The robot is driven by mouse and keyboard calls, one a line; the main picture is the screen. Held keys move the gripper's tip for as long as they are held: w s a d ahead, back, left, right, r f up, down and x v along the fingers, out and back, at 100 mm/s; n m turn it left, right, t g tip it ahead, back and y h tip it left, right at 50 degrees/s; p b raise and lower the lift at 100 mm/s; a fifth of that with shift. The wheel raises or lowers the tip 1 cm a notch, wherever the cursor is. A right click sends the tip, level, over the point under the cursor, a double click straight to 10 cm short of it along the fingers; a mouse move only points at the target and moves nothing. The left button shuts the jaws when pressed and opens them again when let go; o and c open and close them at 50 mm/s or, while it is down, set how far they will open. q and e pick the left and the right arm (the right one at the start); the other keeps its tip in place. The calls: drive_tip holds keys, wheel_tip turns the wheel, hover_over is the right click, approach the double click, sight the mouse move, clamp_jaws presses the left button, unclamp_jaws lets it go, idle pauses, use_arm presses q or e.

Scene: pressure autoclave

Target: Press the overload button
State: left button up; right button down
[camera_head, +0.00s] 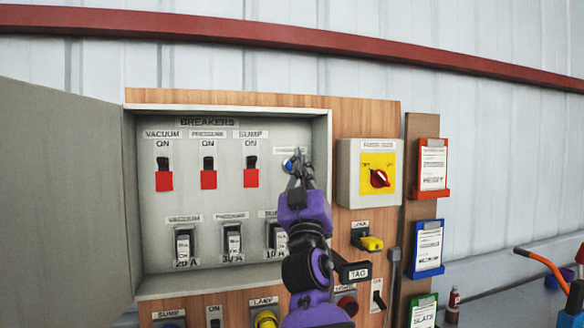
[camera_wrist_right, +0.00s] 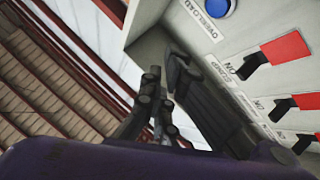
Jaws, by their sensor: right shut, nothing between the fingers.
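The blue overload button (camera_head: 288,165) is on the upper right of the breaker panel, partly hidden behind my right gripper. It also shows at the top edge of the right wrist view (camera_wrist_right: 220,7), cut off by the frame, with a label below it reading "OVERLOAD". My right gripper (camera_head: 298,158) is shut and empty, with its fingertips close to the button in the head view. In the right wrist view the dark fingers (camera_wrist_right: 166,75) are apart from the button in the picture. Contact cannot be told. My left gripper is not in view.
Several black breaker switches with red plates (camera_head: 208,179) sit left of the button. Breakers (camera_head: 233,240) sit lower. The grey cabinet door (camera_head: 60,200) stands open at the left. A yellow panel with a red rotary knob (camera_head: 380,178) is at the right, with paper holders (camera_head: 432,170) beyond.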

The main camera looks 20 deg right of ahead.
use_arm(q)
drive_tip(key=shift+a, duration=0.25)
use_arm(e)
drive_tip(key=shift+a, duration=0.15)
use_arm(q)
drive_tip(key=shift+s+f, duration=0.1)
